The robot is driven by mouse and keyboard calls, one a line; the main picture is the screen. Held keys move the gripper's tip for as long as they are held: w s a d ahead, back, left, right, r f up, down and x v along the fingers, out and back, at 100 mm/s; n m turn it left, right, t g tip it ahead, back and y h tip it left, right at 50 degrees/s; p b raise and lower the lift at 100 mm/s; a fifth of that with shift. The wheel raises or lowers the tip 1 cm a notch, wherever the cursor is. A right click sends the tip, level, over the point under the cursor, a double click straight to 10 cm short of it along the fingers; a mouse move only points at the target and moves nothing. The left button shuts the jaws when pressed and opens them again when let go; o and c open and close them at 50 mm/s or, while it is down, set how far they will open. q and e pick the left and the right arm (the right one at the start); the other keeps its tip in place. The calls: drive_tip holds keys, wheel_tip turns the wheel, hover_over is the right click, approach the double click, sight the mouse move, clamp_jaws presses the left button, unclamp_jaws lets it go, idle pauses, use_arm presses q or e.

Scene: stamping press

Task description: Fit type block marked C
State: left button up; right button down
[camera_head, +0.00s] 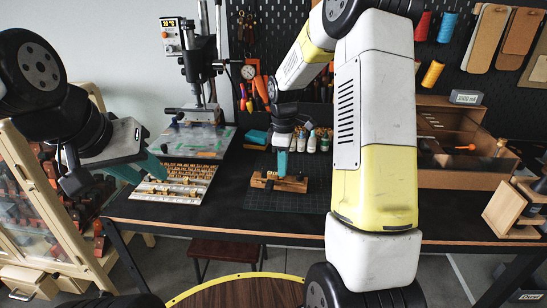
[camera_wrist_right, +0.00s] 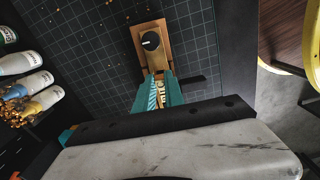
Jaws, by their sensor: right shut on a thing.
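A wooden type holder (camera_head: 292,184) with a black knob lies on the cutting mat (camera_head: 307,206). It also shows in the right wrist view (camera_wrist_right: 149,62). My right gripper (camera_head: 282,166) reaches down to it; its teal fingers (camera_wrist_right: 158,94) are shut on the holder, one on each side of a row of brass-coloured letters. I cannot read these letters surely. A pale tray of type blocks (camera_head: 150,195) lies to the left on the table. My left gripper (camera_head: 140,172) is open above the tray's left part, its fingers apart. I cannot pick out the block marked C.
A stamping press (camera_head: 198,75) stands behind the tray, its base plate (camera_head: 205,150) at the tray's back edge. Several small bottles (camera_head: 311,141) stand behind the mat. A wooden crate (camera_head: 463,178) is at right. Dark table (camera_head: 240,220) is clear between tray and mat.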

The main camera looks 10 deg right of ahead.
drive_tip(key=shift+f, duration=0.9)
drive_tip(key=c, duration=1.3)
unclamp_jaws()
drive_tip(key=shift+c, duration=0.2)
drive_tip(key=shift+r, duration=0.1)
drive_tip(key=shift+r, duration=3.45)
